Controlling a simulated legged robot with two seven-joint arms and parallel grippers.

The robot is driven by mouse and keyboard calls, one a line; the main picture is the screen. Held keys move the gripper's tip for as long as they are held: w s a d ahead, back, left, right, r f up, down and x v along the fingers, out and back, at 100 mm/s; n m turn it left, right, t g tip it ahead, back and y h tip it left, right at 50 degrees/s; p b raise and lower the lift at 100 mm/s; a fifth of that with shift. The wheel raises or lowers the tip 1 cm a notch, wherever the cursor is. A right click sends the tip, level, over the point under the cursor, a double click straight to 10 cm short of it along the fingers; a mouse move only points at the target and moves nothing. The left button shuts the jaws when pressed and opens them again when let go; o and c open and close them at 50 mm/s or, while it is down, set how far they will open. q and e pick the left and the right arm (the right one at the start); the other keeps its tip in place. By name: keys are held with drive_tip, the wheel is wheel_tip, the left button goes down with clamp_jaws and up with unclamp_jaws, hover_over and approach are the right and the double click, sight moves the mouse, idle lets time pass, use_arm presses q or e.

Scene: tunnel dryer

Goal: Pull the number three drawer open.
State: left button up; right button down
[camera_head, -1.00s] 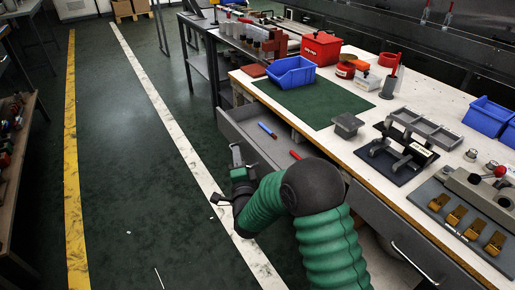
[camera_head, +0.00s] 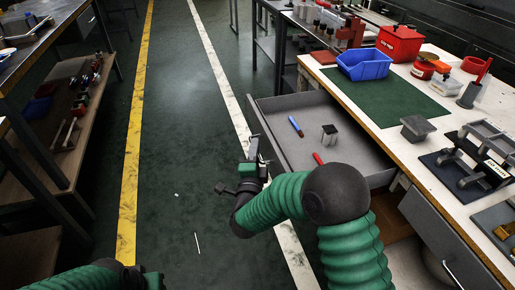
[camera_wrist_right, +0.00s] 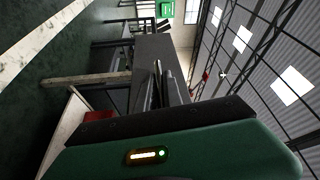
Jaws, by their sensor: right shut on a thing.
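A grey drawer (camera_head: 288,152) under the workbench stands pulled out into the aisle. Its number cannot be read. Inside lie a blue marker (camera_head: 296,127), a red marker (camera_head: 318,158) and a small grey-topped block (camera_head: 329,132). My right gripper (camera_head: 257,156) is at the outer face of the drawer front, shut on its handle; the handle itself is mostly hidden. In the right wrist view the fingers (camera_wrist_right: 158,88) are close together against the grey drawer front (camera_wrist_right: 152,58). My left arm shows only as a green sleeve at the bottom left; its gripper is out of view.
The workbench (camera_head: 381,101) carries a blue bin (camera_head: 363,64), a red box (camera_head: 399,43) and tools. Another grey drawer front (camera_head: 440,238) is shut at the lower right. A shelf table (camera_head: 62,125) stands at left.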

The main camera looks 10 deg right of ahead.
drive_tip(key=shift+s+f, duration=0.1)
drive_tip(key=shift+f, duration=0.25)
drive_tip(key=c, duration=1.5)
unclamp_jaws()
drive_tip(key=shift+r, duration=0.15)
drive_tip(key=p+v, duration=0.4)
drive_tip(key=v, duration=1.2)
drive_tip(key=shift+s, duration=0.35)
